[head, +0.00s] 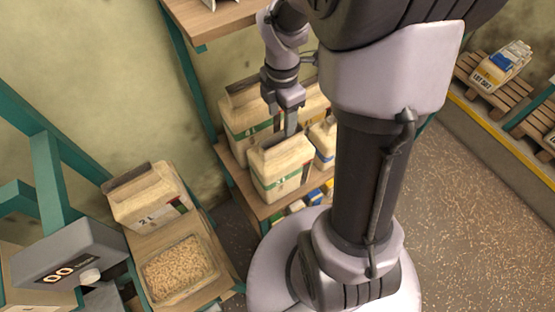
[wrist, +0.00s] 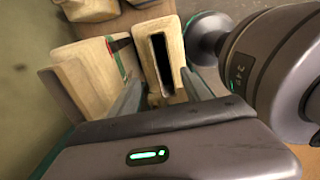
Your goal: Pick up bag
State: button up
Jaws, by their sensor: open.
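A cream bag (head: 280,170) with a green stripe stands upright near the front of the wooden shelf (head: 237,172). My gripper (head: 290,128) points down at the top of this bag. In the wrist view my gripper (wrist: 160,95) has its two fingers spread, with the bag's top (wrist: 158,50) and its dark slot between or just beyond them. I cannot tell whether the fingers touch it. The tip area is partly hidden in the head view.
A larger bag (head: 243,112) stands behind, and a small bag (head: 324,140) stands to the right. An upper shelf (head: 205,22) is above. At lower left are another bag (head: 148,192), a pellet tray (head: 180,272) and a grey box (head: 68,250). Pallets (head: 490,85) stand at right.

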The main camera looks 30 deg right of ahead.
aim_at(282, 136)
jog(key=f+b, duration=0.1)
jog(key=f, duration=0.2)
jog(key=f+b, duration=0.1)
jog(key=f, duration=0.2)
jog(key=f+b, duration=0.1)
jog(key=f, duration=0.2)
jog(key=shift+s+a+f+b, duration=0.1)
jog(key=shift+s+f+b, duration=0.1)
jog(key=shift+s+b, duration=0.15)
jog(key=shift+r, duration=0.1)
grip_shut()
dwell(0.7)
